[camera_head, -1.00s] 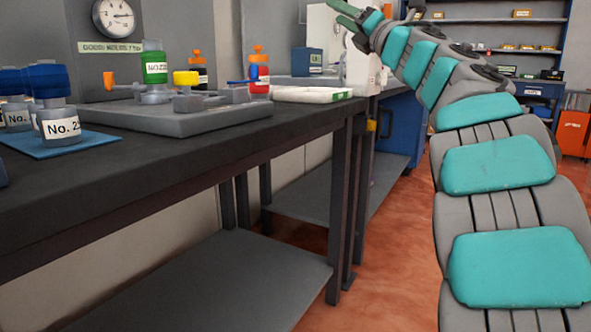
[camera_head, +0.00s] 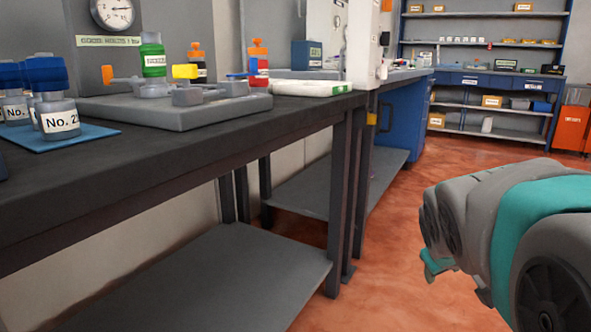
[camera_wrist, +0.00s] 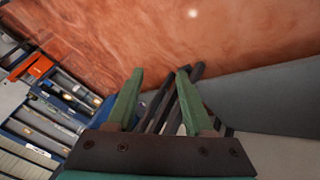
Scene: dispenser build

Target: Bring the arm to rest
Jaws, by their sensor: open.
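My gripper (camera_wrist: 158,95) shows in the wrist view with its two green fingers spread apart and nothing between them. In the head view my arm is folded low at the right, over the open floor and clear of the bench. Only a green bit of the gripper end (camera_head: 436,265) shows there, at the lower left of the arm; the fingertips cannot be made out.
A dark workbench (camera_head: 200,150) fills the left, bearing a grey fixture plate (camera_head: 170,115) and blue-capped bottles (camera_head: 58,118) on a blue mat (camera_head: 85,138). Blue shelving (camera_head: 480,105) and an orange cabinet (camera_head: 573,128) stand behind. Red floor (camera_head: 400,230) is free between bench and arm.

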